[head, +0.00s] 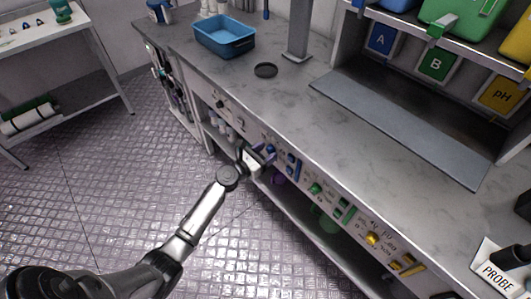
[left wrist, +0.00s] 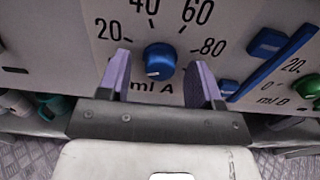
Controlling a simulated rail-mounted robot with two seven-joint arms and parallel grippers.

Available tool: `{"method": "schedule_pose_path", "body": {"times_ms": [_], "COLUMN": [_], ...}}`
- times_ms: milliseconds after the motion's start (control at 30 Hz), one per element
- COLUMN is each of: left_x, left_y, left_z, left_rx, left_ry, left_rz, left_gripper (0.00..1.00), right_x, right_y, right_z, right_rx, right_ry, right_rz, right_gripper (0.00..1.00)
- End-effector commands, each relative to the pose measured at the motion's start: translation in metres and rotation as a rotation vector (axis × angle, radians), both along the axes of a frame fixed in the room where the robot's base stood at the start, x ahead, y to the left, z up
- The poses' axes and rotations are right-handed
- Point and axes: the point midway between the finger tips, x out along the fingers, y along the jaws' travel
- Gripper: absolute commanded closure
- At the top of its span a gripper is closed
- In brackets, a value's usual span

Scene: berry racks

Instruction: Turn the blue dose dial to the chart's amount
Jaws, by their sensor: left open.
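The blue dose dial (left wrist: 160,62) sits on the pale front panel (left wrist: 75,30), above the "ml A" label. Numbers 20, 40, 60 and 80 arc around it. A small pale mark shows near the dial's lower left edge; I cannot read an exact setting from it. My left gripper (left wrist: 159,68) is open, with one purple finger on each side of the dial and a visible gap on both sides. In the head view my left gripper (head: 262,158) is at the bench's front panel and partly hides the dial area. No chart with an amount is readable. My right gripper is not in view.
A blue slide lever (left wrist: 270,55) and a green dial (left wrist: 308,86) for B are to the right. Yellow controls (head: 372,239) are further along the panel. The floor before the bench is clear.

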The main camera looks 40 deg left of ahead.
Motion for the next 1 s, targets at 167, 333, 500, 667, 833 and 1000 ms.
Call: {"method": "schedule_pose_path", "body": {"times_ms": [167, 333, 500, 667, 833, 1000], "left_x": [-0.0001, -0.0002, -0.0002, -0.0003, -0.0003, -0.0003], "left_y": [0.0001, 0.0001, 0.0001, 0.0001, 0.0001, 0.0001], "left_z": [0.0001, 0.0001, 0.0001, 0.0001, -0.0002, -0.0008], "left_rx": [0.000, 0.000, 0.000, 0.000, 0.012, 0.072], "left_ry": [0.000, 0.000, 0.000, 0.000, -0.002, -0.011], "left_rz": [0.000, 0.000, 0.000, 0.000, 0.000, 0.000], "left_gripper": [0.42, 0.58, 0.75, 0.90, 0.90, 0.90], "right_x": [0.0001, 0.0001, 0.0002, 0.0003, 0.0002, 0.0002], "right_y": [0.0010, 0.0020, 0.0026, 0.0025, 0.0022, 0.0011], "right_z": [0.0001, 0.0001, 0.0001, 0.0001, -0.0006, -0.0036], "right_rx": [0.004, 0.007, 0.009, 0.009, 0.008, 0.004], "right_ry": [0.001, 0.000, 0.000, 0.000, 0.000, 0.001], "right_rz": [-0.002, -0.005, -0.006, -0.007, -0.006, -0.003], "right_gripper": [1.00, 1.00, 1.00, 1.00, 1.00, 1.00]}}
